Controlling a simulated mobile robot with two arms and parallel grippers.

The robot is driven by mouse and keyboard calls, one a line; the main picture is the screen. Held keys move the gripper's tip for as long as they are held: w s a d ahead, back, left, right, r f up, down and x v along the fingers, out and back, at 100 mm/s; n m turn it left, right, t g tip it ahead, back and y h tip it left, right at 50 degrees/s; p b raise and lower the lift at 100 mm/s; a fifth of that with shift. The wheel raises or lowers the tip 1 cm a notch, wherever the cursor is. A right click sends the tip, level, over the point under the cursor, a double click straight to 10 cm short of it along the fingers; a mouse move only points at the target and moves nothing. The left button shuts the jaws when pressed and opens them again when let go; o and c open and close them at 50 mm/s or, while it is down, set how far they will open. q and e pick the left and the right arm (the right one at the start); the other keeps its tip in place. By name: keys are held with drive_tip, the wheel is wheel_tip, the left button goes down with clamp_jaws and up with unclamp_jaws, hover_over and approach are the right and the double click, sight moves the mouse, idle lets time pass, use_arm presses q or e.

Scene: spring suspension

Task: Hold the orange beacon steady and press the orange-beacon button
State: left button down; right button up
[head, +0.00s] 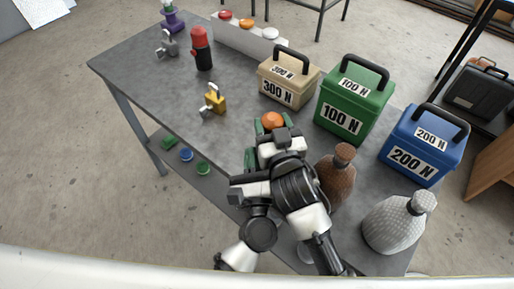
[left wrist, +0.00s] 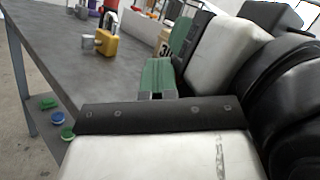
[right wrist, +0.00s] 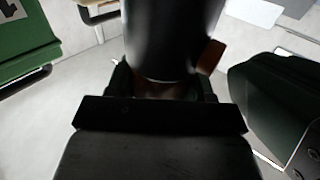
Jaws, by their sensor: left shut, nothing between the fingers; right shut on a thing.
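The orange beacon shows its orange cap (head: 272,120) in the head view, between the green fingertips of my right gripper (head: 273,126). In the right wrist view its dark cylindrical body (right wrist: 172,45) stands between my shut fingers. Whether its base touches the table is hidden. My left gripper (head: 249,158) is lower in the head view, near the table's front edge. It is shut and empty; its green fingertips (left wrist: 157,78) also show in the left wrist view. An orange button (head: 246,23) sits on the white button strip at the back, between a red button (head: 225,15) and a white button (head: 270,34), away from both grippers.
Boxes marked 300 N (head: 285,92), 100 N (head: 342,122) and 200 N (head: 408,160) stand at the right. A brown bottle-shaped sack (head: 337,178) and a grey one (head: 390,226) are nearer.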

use_arm(q)
drive_tip(key=shift+w+a, duration=0.15)
idle(0.4)
drive_tip(key=shift+s+a+r, duration=0.15)
drive_tip(key=shift+s+a, duration=0.5)
drive_tip(key=shift+s, duration=0.15)
drive_tip(key=shift+s+a, duration=0.7)
drive_tip(key=shift+s, duration=0.35)
drive_tip(key=shift+s+a, duration=0.7)
drive_tip(key=shift+s, duration=0.35)
idle(0.5)
drive_tip(key=shift+w+d, duration=0.9)
drive_tip(key=shift+w, duration=0.25)
drive_tip(key=shift+w+d, duration=0.85)
drive_tip(key=shift+w, duration=0.25)
drive_tip(key=shift+w, duration=0.1)
idle(1.0)
